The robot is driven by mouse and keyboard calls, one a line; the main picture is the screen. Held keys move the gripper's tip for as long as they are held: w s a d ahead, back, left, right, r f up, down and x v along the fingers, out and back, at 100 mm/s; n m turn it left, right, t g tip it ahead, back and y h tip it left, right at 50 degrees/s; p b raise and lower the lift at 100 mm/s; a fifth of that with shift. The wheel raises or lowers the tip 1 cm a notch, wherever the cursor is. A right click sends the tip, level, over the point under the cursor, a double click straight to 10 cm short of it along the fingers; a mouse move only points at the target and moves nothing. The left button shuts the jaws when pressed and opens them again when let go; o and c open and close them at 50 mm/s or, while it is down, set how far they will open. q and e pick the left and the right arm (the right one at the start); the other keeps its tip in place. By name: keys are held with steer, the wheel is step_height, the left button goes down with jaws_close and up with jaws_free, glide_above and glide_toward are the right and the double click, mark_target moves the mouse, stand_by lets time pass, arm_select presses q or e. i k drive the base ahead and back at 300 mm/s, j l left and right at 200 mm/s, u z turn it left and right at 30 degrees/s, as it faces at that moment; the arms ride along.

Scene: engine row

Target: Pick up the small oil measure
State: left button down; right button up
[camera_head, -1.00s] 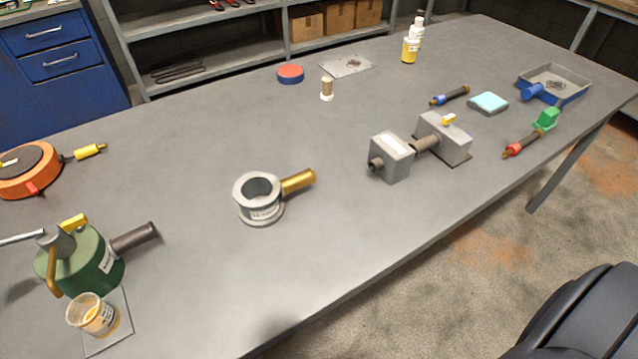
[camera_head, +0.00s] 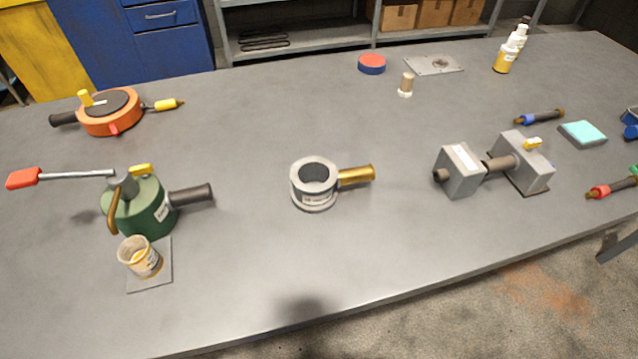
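The small oil measure (camera_head: 139,257) is a clear cup with amber oil in it and a label on its side. It stands at the front left of the table, on or against a thin grey square plate (camera_head: 151,281). The green pump-like device (camera_head: 148,208) with a red-tipped lever stands right behind it, very close or touching; I cannot tell which. Neither of my grippers shows in the head view.
The grey table (camera_head: 330,260) is bare in front and between the devices. A grey ring-shaped device (camera_head: 313,184) with a brass stub stands mid-table. An orange round device (camera_head: 108,112) is behind left, and a grey block assembly (camera_head: 493,165) is at right.

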mark_target(136, 253)
steer(key=k+j+u, duration=0.15)
steer(key=u, duration=0.35)
steer(key=k+j+u, duration=0.15)
steer(key=j+u, duration=0.15)
steer(key=u, duration=0.2)
